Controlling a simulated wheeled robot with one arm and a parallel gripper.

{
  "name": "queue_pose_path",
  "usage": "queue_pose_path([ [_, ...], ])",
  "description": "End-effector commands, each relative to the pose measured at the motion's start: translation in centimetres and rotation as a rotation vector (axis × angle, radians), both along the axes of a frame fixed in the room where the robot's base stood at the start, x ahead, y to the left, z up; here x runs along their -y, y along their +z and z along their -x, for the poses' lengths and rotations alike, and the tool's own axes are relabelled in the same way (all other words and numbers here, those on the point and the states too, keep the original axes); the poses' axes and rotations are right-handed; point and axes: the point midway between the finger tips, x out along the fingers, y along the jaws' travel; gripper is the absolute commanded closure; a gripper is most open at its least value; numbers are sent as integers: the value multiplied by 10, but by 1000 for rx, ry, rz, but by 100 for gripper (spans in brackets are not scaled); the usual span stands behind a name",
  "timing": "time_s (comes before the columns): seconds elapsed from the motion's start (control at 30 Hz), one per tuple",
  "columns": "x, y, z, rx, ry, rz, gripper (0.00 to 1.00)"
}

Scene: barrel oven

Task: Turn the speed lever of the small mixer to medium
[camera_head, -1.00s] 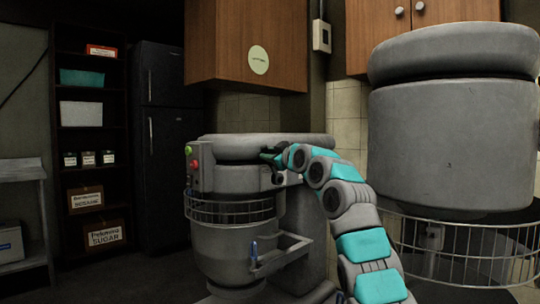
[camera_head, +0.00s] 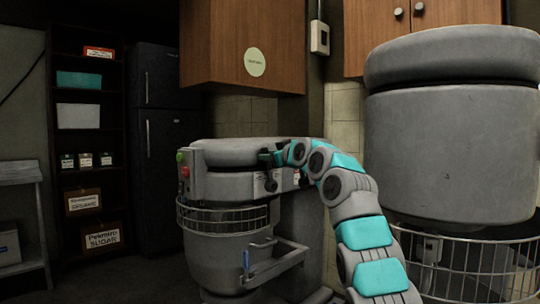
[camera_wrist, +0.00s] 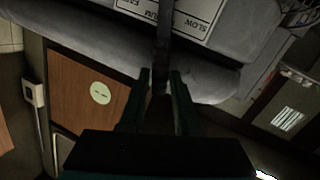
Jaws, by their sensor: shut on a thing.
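The small mixer (camera_head: 225,185) is grey and stands in the middle of the head view, with green and red buttons on its left side. My gripper (camera_head: 268,160) is at the upper right of its head. In the wrist view, my gripper (camera_wrist: 161,92) has a dark finger on each side of the dark speed lever (camera_wrist: 162,50) and is shut on it. The lever crosses a white label plate (camera_wrist: 195,15), upside down, where "SLOW" and part of "MEDIUM" can be read. The lever hides part of the plate, so its exact setting cannot be told.
A larger grey mixer (camera_head: 450,150) with a wire guard stands close to my arm on the right. A wooden cabinet (camera_head: 240,50) hangs above the small mixer. A dark fridge (camera_head: 165,150) and a shelf (camera_head: 92,180) stand at the left.

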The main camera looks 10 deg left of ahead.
Motion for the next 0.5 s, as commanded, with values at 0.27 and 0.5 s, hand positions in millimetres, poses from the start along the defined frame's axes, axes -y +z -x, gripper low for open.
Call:
queue_pose_path([
  [0.27, 1, -1, -1, 1, -2, 1, 63],
  [0.5, 1, -1, 0, 3, -1, 2, 39],
])
